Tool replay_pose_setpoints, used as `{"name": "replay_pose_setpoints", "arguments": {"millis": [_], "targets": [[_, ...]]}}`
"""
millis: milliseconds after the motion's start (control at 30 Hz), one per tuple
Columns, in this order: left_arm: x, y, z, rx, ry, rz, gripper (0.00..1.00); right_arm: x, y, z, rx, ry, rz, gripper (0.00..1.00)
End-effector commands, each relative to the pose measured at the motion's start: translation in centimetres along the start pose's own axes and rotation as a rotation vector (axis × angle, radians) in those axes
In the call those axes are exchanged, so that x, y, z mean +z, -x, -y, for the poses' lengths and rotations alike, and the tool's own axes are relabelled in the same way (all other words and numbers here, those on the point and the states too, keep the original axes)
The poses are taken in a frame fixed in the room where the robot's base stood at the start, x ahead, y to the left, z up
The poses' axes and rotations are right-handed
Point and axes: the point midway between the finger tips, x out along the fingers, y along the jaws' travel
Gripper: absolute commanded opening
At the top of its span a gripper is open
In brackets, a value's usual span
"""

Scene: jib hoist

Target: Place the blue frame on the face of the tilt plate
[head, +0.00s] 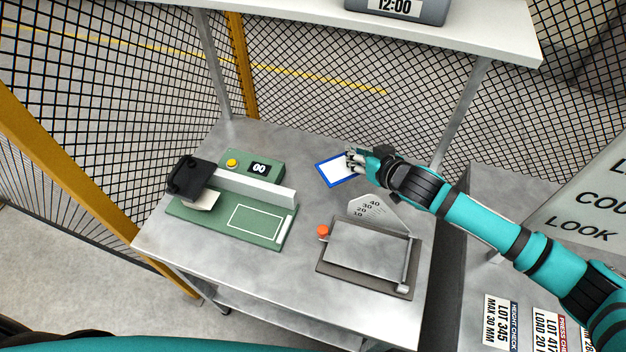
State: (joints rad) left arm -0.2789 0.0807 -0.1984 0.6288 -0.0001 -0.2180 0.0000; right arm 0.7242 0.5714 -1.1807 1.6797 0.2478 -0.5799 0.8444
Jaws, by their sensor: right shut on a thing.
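The blue frame (322,174) is a blue-bordered rectangle with a white middle, near the back of the grey table. My right gripper (354,160) is shut on its right side and hides that edge. Whether the frame rests on the table or is slightly lifted, I cannot tell. The tilt plate (365,248) is a grey metal plate on a dark base at the front right of the table, with an angle scale (378,211) behind it and an orange knob (323,231) at its left. Its face is bare. My left gripper is not in view.
A green station (190,228) with a black head (188,178) and a green box with display (252,165) stand to the left. A shelf (290,8) on posts overhangs the back. Wire mesh fencing surrounds the table. Lot cards (502,322) lie on the surface at right.

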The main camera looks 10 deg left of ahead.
Motion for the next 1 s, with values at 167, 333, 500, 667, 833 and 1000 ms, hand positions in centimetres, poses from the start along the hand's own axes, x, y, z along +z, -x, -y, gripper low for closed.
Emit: {"name": "replay_pose_setpoints", "arguments": {"millis": [167,333,500,667,833,1000], "targets": [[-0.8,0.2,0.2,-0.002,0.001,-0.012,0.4,3.1,-1.6,-0.2,0.001,-0.005,0.005,0.0],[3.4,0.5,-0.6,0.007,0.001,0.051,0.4,4.9,-2.7,-0.4,-0.001,-0.003,0.002,0.0],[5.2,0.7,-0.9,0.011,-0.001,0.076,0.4,6.8,-3.7,-0.6,-0.001,-0.004,0.005,0.0],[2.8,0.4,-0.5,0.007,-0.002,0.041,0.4,8.2,-4.5,-0.7,-0.002,-0.004,0.002,0.0],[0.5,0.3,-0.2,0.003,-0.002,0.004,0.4,8.3,-4.6,-0.8,-0.002,-0.002,0.001,0.0],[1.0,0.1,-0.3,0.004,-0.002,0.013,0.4,8.6,-4.7,-0.8,-0.002,-0.003,0.002,0.0]]}}
